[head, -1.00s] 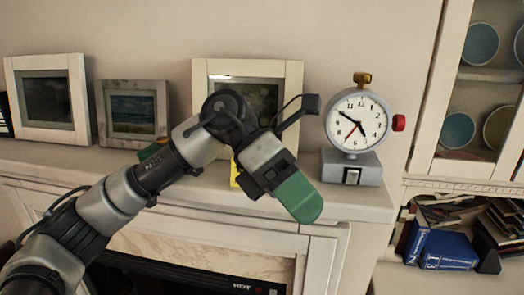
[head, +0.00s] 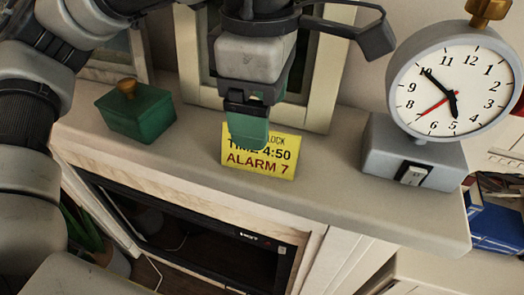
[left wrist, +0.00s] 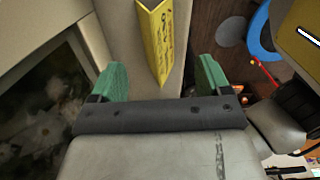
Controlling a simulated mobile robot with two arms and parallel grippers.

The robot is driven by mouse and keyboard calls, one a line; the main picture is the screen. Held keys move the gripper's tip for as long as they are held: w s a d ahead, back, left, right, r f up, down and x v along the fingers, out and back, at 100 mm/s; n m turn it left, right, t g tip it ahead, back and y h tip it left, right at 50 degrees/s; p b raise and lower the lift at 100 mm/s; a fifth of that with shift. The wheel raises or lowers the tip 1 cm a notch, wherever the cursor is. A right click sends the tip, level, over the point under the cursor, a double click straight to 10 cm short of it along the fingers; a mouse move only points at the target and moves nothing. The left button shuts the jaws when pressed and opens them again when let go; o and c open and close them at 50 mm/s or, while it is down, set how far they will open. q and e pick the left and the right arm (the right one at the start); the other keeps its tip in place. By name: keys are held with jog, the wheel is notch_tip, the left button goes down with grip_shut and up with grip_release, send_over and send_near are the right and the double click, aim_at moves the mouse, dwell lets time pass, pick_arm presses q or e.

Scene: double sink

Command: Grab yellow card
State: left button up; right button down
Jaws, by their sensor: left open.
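The yellow card (head: 260,160) stands on the mantel shelf, with black and red print reading a time of 4:50 and ALARM 7. My left gripper (head: 250,128) is in front of its upper part in the head view and hides some of the top line. In the left wrist view the yellow card (left wrist: 158,40) looks folded and lies ahead, between the lines of the two green fingers. The left gripper (left wrist: 155,80) is open with nothing between its fingertips. My right gripper is not in view.
A white alarm clock on a grey base (head: 385,155) stands to the right of the card. A green box with a gold knob (head: 140,115) sits to the left. A picture frame (head: 320,85) stands behind. The mantel's front edge (head: 340,210) lies close before the card.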

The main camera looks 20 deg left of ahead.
pick_arm(q)
jog(key=shift+w+f, duration=0.1)
jog(key=shift+f, duration=0.8)
jog(key=shift+w+f, duration=0.15)
jog(key=shift+f, duration=0.05)
jog(key=shift+f+b, duration=0.65)
jog(key=shift+f, duration=0.25)
notch_tip(320, 180, down, 3)
jog(key=shift+r+b, duration=0.2)
jog(key=shift+b, duration=0.4)
jog(key=shift+a+f, duration=0.1)
jog(key=shift+f, duration=0.15)
jog(key=c, duration=1)
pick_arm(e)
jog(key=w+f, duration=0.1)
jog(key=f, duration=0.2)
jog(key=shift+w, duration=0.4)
